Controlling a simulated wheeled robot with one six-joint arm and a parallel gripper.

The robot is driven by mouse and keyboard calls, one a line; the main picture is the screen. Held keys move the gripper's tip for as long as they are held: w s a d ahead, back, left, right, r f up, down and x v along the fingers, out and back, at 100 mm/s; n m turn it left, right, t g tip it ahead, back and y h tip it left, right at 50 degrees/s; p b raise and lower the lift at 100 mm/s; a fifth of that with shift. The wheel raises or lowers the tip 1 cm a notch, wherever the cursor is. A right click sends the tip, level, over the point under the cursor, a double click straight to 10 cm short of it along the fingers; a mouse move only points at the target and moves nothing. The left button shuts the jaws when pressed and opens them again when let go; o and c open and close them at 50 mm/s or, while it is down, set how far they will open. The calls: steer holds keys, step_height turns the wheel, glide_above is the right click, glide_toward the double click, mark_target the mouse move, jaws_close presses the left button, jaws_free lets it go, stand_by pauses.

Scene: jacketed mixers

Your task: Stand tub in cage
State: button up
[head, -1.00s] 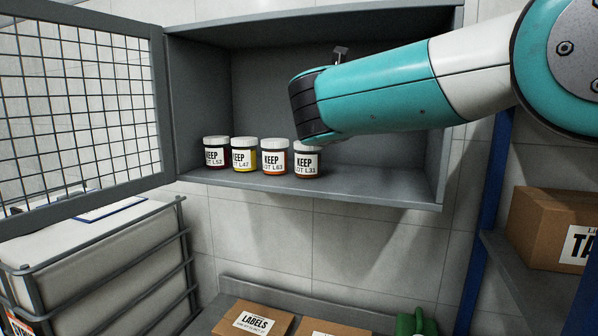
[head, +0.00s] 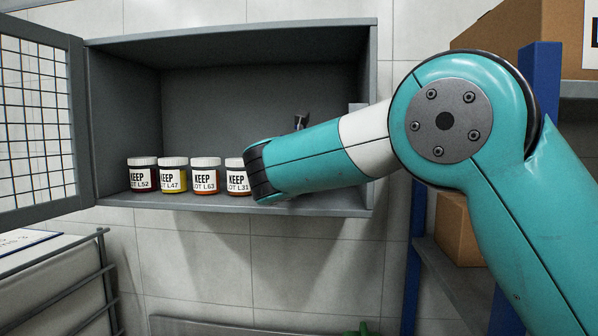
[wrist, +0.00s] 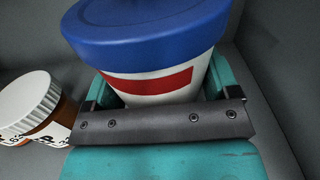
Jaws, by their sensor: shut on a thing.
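The tub (wrist: 150,70) has a blue lid and a white body with a red band, and it fills the upper middle of the wrist view. My gripper (wrist: 160,88) is shut on the tub's body, with a finger at each side. The cage is a grey wall cabinet (head: 220,45) with a mesh door (head: 35,125) swung open at left. My wrist is in front of its opening, low near the cage floor. Whether the tub touches the floor cannot be told.
Several KEEP jars with white lids stand in a row on the cage floor (head: 115,200); the rightmost jar (head: 236,178) is beside my wrist. It also shows left of the tub in the wrist view (wrist: 40,110). The cage floor further right looks free.

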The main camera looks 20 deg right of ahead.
steer(key=shift+f, duration=0.45)
steer(key=shift+f, duration=0.1)
steer(key=o, duration=1.1)
steer(key=shift+f, duration=0.15)
steer(key=shift+s+a, duration=0.2)
steer(key=shift+s, duration=0.1)
steer(key=b+v, duration=0.4)
steer(key=v, duration=0.7)
steer(key=shift+s+b, duration=0.25)
steer(key=shift+b, duration=0.05)
